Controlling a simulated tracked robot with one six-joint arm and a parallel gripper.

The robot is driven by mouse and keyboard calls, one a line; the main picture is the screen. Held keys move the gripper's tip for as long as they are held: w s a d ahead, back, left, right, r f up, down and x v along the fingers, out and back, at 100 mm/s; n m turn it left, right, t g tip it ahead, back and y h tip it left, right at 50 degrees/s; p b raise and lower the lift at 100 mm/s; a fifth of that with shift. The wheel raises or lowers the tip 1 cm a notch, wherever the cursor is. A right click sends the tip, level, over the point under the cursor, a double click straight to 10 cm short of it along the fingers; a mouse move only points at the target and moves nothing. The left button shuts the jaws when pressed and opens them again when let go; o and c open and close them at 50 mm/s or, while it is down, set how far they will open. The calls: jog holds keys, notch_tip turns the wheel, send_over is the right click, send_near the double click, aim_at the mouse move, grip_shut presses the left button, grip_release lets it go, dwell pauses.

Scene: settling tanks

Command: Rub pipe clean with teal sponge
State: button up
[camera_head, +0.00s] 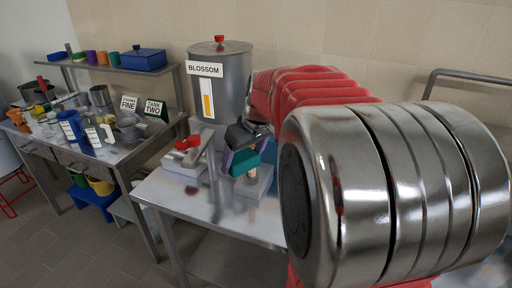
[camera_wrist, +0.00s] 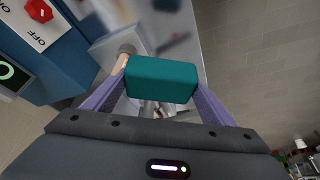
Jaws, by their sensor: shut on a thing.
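My gripper (camera_head: 242,157) is shut on the teal sponge (camera_head: 244,164), over the metal table. In the wrist view, the sponge (camera_wrist: 161,79) is a teal block between the purple fingers of my gripper (camera_wrist: 158,90). A short tan, pipe-like piece (camera_head: 252,177) stands on a grey block just below the sponge. In the wrist view, this piece (camera_wrist: 122,62) shows at the sponge's upper left edge, partly hidden. I cannot tell whether the sponge touches it. My arm hides much of the right side in the head view.
A device with a red handle (camera_head: 187,143) sits left of the gripper. The BLOSSOM tank (camera_head: 222,90) stands behind. A blue panel with a red knob (camera_wrist: 39,10) is at upper left in the wrist view. A crowded side table (camera_head: 118,157) stands left. The metal table's front (camera_head: 205,207) is clear.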

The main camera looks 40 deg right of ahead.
jog(key=w+a+f, duration=0.3)
jog(key=a+f, duration=0.6)
jog(key=a, duration=0.1)
jog(key=w+a+f, duration=0.4)
jog(key=a+f, duration=0.4)
jog(key=a, duration=0.3)
jog(key=shift+w+a+f, duration=0.25)
jog(key=shift+a+f, duration=0.05)
jog(key=shift+f, duration=0.1)
jog(key=shift+d, duration=0.1)
